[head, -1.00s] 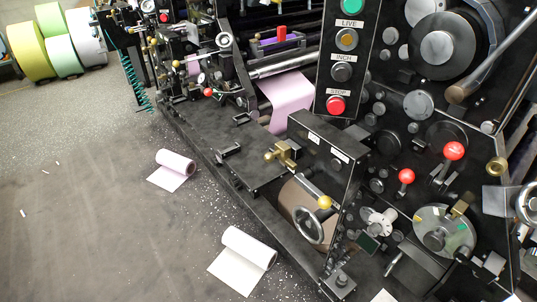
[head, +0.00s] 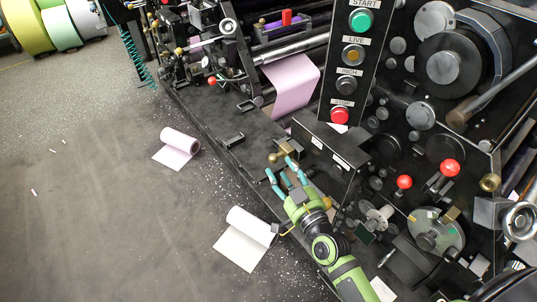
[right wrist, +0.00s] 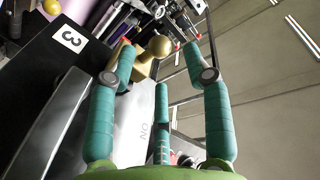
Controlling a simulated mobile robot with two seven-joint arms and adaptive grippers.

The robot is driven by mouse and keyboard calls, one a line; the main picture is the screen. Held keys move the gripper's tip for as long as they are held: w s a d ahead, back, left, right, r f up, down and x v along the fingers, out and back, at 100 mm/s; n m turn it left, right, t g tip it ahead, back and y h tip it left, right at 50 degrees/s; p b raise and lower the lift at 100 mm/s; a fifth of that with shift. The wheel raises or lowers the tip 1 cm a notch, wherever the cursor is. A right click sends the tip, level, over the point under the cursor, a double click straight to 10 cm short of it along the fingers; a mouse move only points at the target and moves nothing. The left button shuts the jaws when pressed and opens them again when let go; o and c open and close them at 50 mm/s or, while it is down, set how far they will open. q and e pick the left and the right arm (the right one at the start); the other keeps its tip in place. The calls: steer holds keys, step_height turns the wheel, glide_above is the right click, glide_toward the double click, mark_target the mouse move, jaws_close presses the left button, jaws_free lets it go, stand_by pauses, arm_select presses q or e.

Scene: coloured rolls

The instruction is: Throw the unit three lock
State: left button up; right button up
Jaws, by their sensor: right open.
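The lock is a brass lever with a round knob (head: 275,157) on the dark housing of the press, also seen as a brass knob (right wrist: 160,46) in the right wrist view. A white label with a 3 (right wrist: 70,38) sits beside it, and a plate below carries letters that read as ON upside down. My right gripper (head: 281,173), green with teal fingers, is open just in front of the brass knob. In the wrist view its fingers (right wrist: 160,72) spread around the line to the knob; whether any touches it is unclear. My left gripper is out of view.
The button panel with a red stop button (head: 340,116) stands right of the lock. Red-knobbed levers (head: 449,168) are further right. A pink roll (head: 180,142) and a white roll (head: 250,225) lie partly unrolled on the floor.

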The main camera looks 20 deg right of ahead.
mark_target(276, 162)
steer(key=w, duration=0.3)
steer(key=w+a, duration=0.1)
steer(key=w, duration=0.1)
steer(key=shift+w+p, duration=0.35)
jaws_close()
